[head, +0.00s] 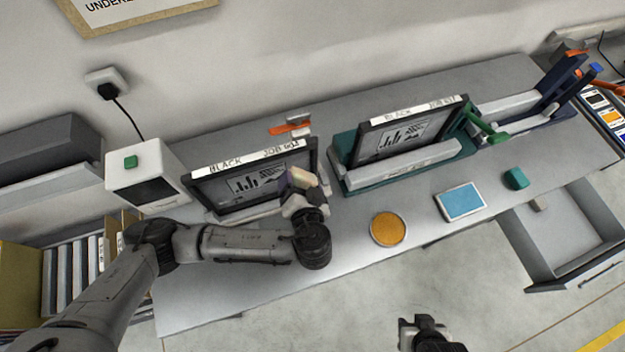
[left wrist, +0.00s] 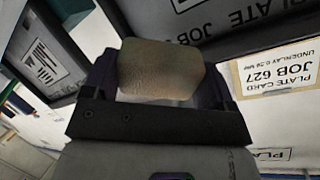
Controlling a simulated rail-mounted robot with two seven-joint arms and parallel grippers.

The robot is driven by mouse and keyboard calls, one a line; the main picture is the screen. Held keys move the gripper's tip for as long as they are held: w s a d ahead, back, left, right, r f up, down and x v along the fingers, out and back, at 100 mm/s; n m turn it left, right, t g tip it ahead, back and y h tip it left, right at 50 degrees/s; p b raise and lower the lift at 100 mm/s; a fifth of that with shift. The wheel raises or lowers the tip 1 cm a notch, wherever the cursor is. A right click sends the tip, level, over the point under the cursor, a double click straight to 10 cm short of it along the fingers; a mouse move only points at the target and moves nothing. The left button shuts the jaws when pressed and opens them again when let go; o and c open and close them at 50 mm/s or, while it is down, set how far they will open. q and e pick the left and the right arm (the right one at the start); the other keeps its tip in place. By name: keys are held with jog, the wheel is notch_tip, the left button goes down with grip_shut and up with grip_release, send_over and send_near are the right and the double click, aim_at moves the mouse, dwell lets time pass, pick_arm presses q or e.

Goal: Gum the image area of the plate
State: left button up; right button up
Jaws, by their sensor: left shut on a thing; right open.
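The left plate (head: 255,184), in a dark frame labelled BLACK and a job number, leans upright at the back left of the bench with a printed image area. My left gripper (head: 302,187) is at its right part, shut on a tan sponge (left wrist: 160,68); I cannot tell whether the sponge touches the plate. A second framed plate (head: 405,138) labelled BLACK stands in a teal unit (head: 345,165). A round dish of amber stuff (head: 388,228) sits at the bench front. My right gripper (head: 425,325) is open and empty, off the bench's front.
A blue tray (head: 460,201) and a green block (head: 515,179) lie right of the dish. A white box with a green button (head: 150,170) stands left. A navy unit (head: 530,105) is at the far right. An open drawer (head: 565,235) juts from the bench front.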

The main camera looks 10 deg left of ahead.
pick_arm(q)
jog(key=s+a+f+t+y+b, duration=0.1)
jog(key=s+a+f+y+b, duration=0.1)
jog(key=s+a+f+b, duration=0.3)
jog(key=n+t+y+b, duration=0.1)
jog(key=n+y+b, duration=0.1)
jog(key=b, duration=0.1)
send_near(235, 188)
jog(key=shift+p+x, duration=0.3)
jog(key=shift+x, duration=1.8)
jog(key=shift+a+r, duration=0.1)
jog(key=shift+a, duration=0.2)
jog(key=shift+w, duration=0.1)
jog(key=shift+w+a, duration=0.3)
jog(key=shift+w, duration=0.2)
jog(key=shift+w+a+b, duration=0.3)
jog(key=shift+w, duration=0.15)
jog(key=shift+d, duration=0.1)
